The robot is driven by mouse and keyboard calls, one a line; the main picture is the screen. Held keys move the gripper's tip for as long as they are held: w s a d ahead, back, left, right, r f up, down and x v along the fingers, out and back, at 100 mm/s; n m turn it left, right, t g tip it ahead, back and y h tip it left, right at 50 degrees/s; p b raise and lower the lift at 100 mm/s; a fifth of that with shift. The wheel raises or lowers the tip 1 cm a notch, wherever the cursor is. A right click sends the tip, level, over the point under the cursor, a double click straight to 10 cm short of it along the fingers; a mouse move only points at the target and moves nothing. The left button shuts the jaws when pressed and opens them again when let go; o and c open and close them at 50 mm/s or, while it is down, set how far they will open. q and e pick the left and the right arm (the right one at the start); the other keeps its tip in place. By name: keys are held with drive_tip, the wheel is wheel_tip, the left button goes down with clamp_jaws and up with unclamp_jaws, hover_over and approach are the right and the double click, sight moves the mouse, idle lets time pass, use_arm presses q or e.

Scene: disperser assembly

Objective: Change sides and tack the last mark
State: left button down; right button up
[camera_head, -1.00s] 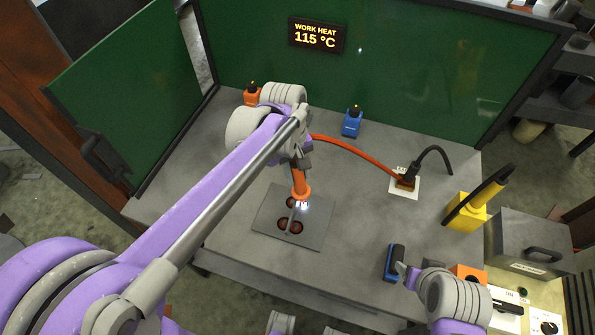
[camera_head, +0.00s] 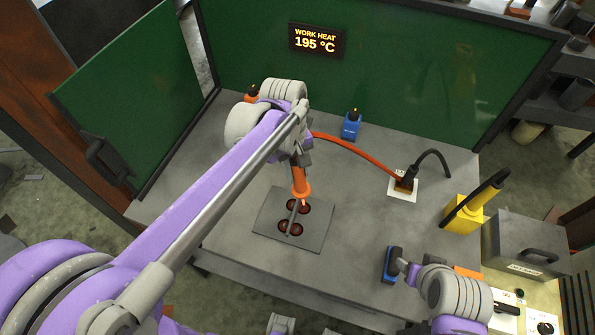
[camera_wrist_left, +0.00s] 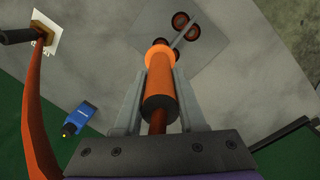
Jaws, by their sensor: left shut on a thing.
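My left gripper (camera_head: 300,158) is shut on an orange torch-like tool (camera_head: 300,184), also seen between the fingers in the left wrist view (camera_wrist_left: 160,92). The tool points down, its tip close above the far pair of marks (camera_head: 305,208); I cannot tell whether it touches. The grey plate (camera_head: 265,232) lies on the table with several round, dark red marks along a thin grey strip (camera_head: 292,219). Another pair of marks (camera_head: 284,226) lies nearer me. My right gripper (camera_head: 408,269) is beside a blue and black block (camera_head: 392,263); its grip is unclear.
A display (camera_head: 317,40) on the green back panel reads WORK HEAT 195 °C. An orange cable (camera_head: 358,151) runs from the tool to a socket plate (camera_head: 403,188). A grey box (camera_head: 528,247) stands right.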

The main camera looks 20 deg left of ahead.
use_arm(q)
wheel_tip(320, 180, up, 6)
drive_tip(key=p, duration=0.3)
drive_tip(key=shift+w+r, duration=0.1)
drive_tip(key=shift+r, duration=0.15)
use_arm(e)
drive_tip(key=r, duration=0.1)
drive_tip(key=w+r, duration=0.1)
drive_tip(key=r, duration=0.1)
drive_tip(key=w+r, duration=0.1)
drive_tip(key=shift+w+r, duration=0.1)
drive_tip(key=shift+r, duration=0.3)
use_arm(q)
drive_tip(key=shift+f, duration=0.1)
